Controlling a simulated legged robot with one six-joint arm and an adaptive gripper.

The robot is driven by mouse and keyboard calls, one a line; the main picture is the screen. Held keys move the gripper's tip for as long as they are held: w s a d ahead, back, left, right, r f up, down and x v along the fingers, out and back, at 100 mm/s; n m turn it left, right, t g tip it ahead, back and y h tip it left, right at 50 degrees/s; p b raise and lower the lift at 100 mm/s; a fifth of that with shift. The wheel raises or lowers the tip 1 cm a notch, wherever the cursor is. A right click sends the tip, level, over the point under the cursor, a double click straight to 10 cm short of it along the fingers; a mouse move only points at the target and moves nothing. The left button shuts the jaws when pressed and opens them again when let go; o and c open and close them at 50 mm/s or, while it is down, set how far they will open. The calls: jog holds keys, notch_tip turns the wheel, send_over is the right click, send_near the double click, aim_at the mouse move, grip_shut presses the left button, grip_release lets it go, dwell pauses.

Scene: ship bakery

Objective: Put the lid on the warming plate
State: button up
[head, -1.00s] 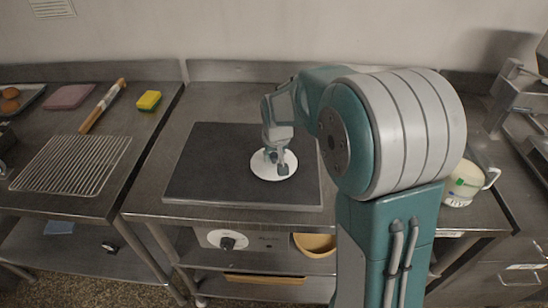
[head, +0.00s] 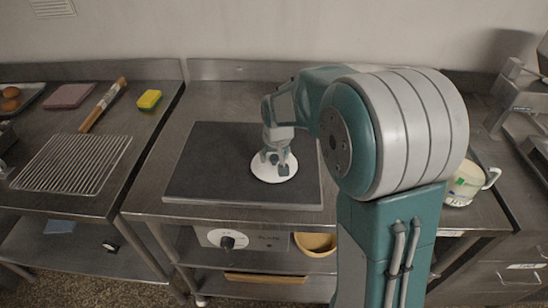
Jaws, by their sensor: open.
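The white round lid (head: 264,176) lies on the dark warming plate (head: 205,165), right of the plate's middle. My gripper (head: 278,163) is directly over the lid, pointing down, with its fingers spread open. The fingertips are at or just above the lid's top; I cannot tell whether they touch it. The lid's middle and any knob are partly hidden by the fingers. My arm hides the area right of the plate.
On the left table are a wire rack (head: 72,163), a yellow sponge (head: 149,99), a brush (head: 103,105) and a pink board (head: 70,95). A white mug (head: 466,182) stands at the right. A yellow bowl (head: 316,243) sits on the shelf below.

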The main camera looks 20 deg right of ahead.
jog(key=v, duration=1.1)
jog(key=s+r+t, duration=0.2)
jog(key=s, duration=2.2)
jog(key=shift+d+r+t, duration=0.2)
jog(key=shift+r+t, duration=0.1)
